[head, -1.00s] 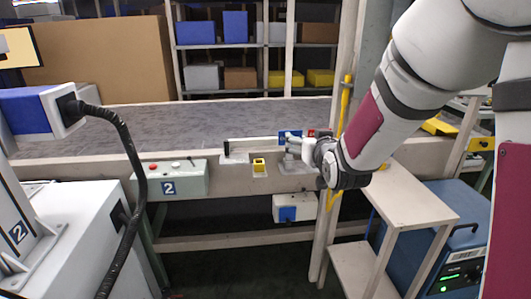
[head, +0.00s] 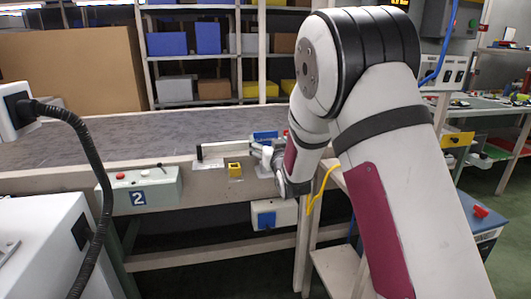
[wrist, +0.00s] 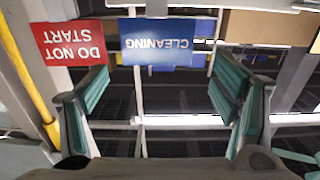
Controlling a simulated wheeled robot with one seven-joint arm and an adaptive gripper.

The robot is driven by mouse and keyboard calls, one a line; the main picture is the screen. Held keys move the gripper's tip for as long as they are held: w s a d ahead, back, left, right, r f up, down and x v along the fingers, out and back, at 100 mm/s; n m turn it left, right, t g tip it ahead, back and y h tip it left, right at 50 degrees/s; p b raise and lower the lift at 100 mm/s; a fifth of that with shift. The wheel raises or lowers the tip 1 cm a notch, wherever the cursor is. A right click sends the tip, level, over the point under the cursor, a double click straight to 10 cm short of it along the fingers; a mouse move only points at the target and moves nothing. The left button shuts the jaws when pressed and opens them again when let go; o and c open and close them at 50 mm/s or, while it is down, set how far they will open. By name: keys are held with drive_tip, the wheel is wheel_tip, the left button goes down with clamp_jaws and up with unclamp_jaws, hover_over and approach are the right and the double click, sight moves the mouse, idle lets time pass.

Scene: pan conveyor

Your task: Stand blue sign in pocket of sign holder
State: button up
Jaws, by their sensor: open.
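The blue sign (wrist: 157,43) reads CLEANING, upside down in the wrist view. It stands ahead of my gripper (wrist: 160,85), between the lines of its two teal fingers. The fingers are spread open with nothing held; I cannot tell how far the sign is from the tips. In the head view the blue sign (head: 265,136) shows above the rail, just behind my gripper (head: 264,152). A small yellow holder (head: 235,170) with a dark opening sits on the rail front left of my gripper; it looks like the sign holder.
A red DO NOT START sign (wrist: 70,42) stands beside the blue one. A control box (head: 140,190) marked 2 is on the rail at left. The grey conveyor belt (head: 130,135) lies behind. A yellow bar (wrist: 25,75) runs along the wrist view's left edge.

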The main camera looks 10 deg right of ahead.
sight(266, 133)
drive_tip(key=shift+w+d+r+b, duration=0.15)
drive_tip(key=shift+w+b, duration=0.35)
drive_tip(key=shift+w, duration=2.1)
drive_tip(key=c, duration=1.3)
drive_tip(key=shift+r, duration=0.15)
drive_tip(key=shift+c, duration=0.2)
